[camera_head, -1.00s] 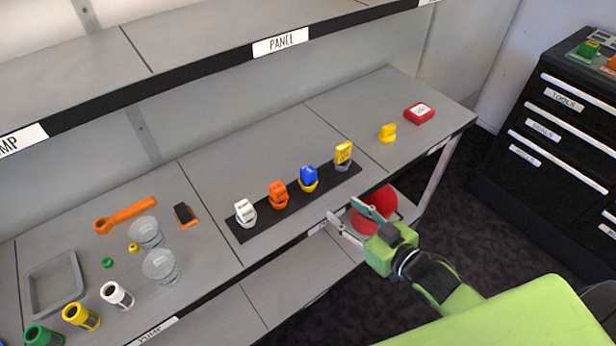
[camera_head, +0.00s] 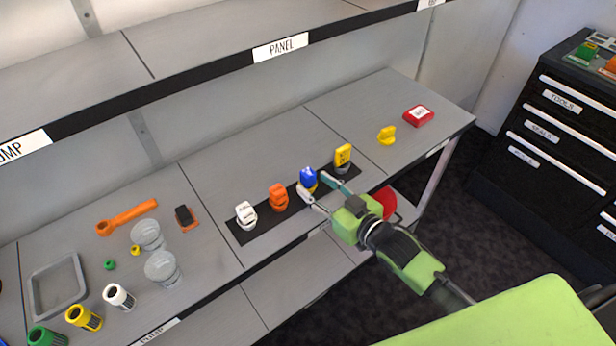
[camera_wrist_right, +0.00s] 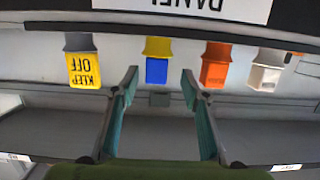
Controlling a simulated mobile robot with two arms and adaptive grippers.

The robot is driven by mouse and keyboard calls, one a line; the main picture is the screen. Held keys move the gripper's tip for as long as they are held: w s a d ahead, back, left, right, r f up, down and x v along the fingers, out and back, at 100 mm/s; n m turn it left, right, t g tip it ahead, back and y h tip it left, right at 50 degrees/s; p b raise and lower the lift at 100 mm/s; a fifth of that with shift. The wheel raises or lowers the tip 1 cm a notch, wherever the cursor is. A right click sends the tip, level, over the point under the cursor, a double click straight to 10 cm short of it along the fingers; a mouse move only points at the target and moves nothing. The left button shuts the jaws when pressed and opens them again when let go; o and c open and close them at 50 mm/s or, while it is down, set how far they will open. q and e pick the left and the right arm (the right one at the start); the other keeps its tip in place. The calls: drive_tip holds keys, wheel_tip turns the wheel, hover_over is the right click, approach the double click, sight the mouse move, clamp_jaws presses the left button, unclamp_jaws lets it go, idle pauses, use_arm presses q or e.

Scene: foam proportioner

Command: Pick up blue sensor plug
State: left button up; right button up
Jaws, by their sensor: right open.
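The blue sensor plug (camera_head: 308,177) sits on a yellow base in the black strip (camera_head: 262,226) on the bench. My right gripper (camera_head: 316,187) is open, its two fingers reaching to either side of the blue plug from the front. In the right wrist view the blue plug (camera_wrist_right: 157,70) shows ahead, between and beyond the open fingertips (camera_wrist_right: 160,80); nothing is held. Whether a finger touches it I cannot tell. My left gripper is not in view.
The orange plug (camera_head: 278,196) and white plug (camera_head: 246,214) stand left of the blue one; the yellow tagged plug (camera_head: 343,157) stands right. A yellow knob (camera_head: 387,135) and red box (camera_head: 418,116) lie farther right.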

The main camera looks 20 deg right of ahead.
sight(312, 182)
drive_tip(key=x, duration=0.2)
drive_tip(key=p+x, duration=0.1)
drive_tip(key=x, duration=0.2)
drive_tip(key=shift+d+f, duration=0.2)
drive_tip(key=shift+d, duration=0.05)
clamp_jaws()
